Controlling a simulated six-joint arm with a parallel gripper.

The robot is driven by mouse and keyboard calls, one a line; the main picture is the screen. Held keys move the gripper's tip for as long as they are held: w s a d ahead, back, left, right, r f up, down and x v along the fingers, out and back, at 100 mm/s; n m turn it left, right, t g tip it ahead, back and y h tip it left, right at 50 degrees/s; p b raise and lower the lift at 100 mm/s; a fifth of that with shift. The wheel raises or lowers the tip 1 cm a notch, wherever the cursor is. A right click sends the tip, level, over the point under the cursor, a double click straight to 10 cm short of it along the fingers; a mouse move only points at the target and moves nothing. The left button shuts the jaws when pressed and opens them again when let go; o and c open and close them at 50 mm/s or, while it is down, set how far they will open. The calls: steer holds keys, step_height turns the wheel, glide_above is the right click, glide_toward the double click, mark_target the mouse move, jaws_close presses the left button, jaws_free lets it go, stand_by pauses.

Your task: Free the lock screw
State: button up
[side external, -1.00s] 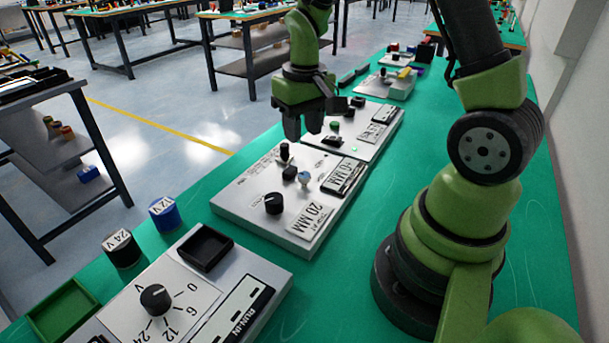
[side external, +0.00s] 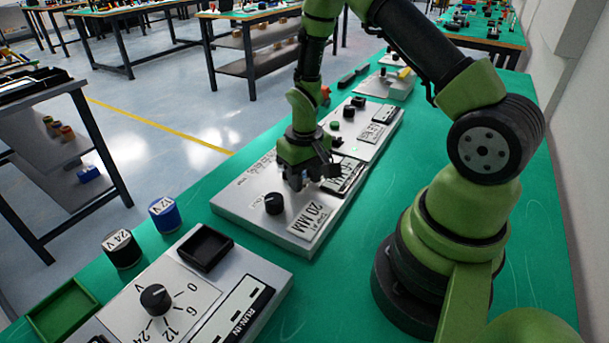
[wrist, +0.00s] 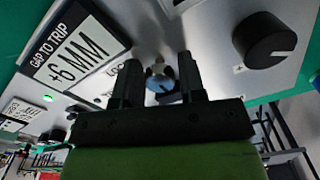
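The lock screw (wrist: 160,82), a small pale and blue knob beside partly covered lettering, shows between my fingertips in the wrist view. My gripper (wrist: 157,62) is open, with one finger on each side of the screw and a visible gap to it. In the side view my gripper (side external: 301,182) points down low over the white panel (side external: 240,208) and hides most of the screw. I cannot tell how far the fingertips reach down around it.
A black knob (side external: 274,203) stands on the same panel close to my gripper, beside a "20 MM" label (side external: 311,220). A "+6 MM" plate (wrist: 77,52) lies on the other side. Nearer are a dial panel (side external: 215,295), a black cylinder (side external: 122,249) and a blue one (side external: 164,214).

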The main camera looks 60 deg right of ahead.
steer(key=c, duration=0.6)
steer(key=shift+c, duration=0.2)
steer(key=n, duration=0.3)
steer(key=shift+n, duration=0.3)
steer(key=n, duration=0.4)
steer(key=shift+n, duration=0.3)
steer(key=n, duration=0.4)
steer(key=shift+n, duration=2.1)
